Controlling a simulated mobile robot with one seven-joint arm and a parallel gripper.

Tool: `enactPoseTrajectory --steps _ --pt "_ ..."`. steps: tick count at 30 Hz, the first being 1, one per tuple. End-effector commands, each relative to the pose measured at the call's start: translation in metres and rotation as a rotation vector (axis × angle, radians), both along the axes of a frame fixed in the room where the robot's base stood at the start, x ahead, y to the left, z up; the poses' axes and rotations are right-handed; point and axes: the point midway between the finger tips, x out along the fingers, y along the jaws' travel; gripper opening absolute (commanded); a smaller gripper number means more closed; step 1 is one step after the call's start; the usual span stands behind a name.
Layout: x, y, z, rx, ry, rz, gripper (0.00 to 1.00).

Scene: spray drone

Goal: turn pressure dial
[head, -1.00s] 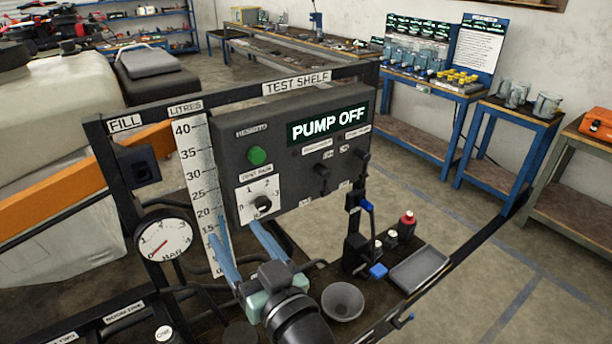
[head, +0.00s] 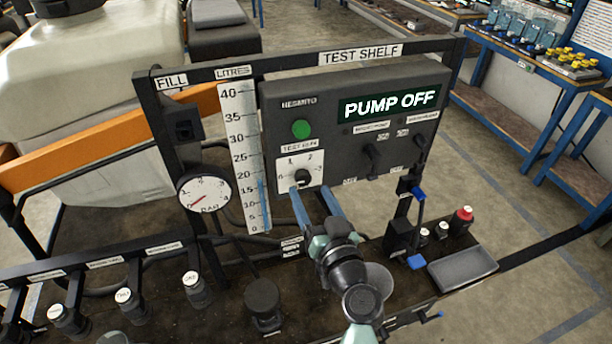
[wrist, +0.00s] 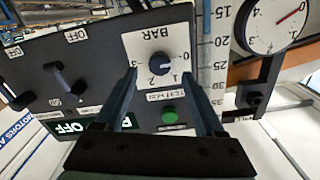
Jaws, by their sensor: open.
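The pressure dial (head: 302,177) is a dark round knob on a white plate marked 0 to 3, low on the left of the grey control box (head: 375,100). It also shows in the wrist view (wrist: 160,63), upside down, with "BAR" on its plate. My gripper (head: 309,190) is open and empty, with its two blue fingers pointing at the dial. In the wrist view the fingertips (wrist: 160,73) appear on either side of the knob with gaps. I cannot tell whether they reach its depth. The pointer's exact setting is too small to read.
A green button (head: 301,129) sits above the dial, and the display (head: 390,103) reads "PUMP OFF". Two switches are on the right. A litres scale (head: 245,155) and a round gauge (head: 203,194) stand left. A tray (head: 463,268) and capped bottles are on the shelf below.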

Motion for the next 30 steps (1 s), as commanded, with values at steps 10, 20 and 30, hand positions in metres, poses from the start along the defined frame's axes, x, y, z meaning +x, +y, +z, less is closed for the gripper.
enactPoseTrajectory --steps 10,20,30 --pt "0.039 0.013 0.0 0.0 0.0 0.001 0.71" --pt "0.044 0.014 0.0 -0.001 -0.001 0.0 0.71" --pt "0.043 0.014 0.0 -0.001 0.0 0.0 0.22"
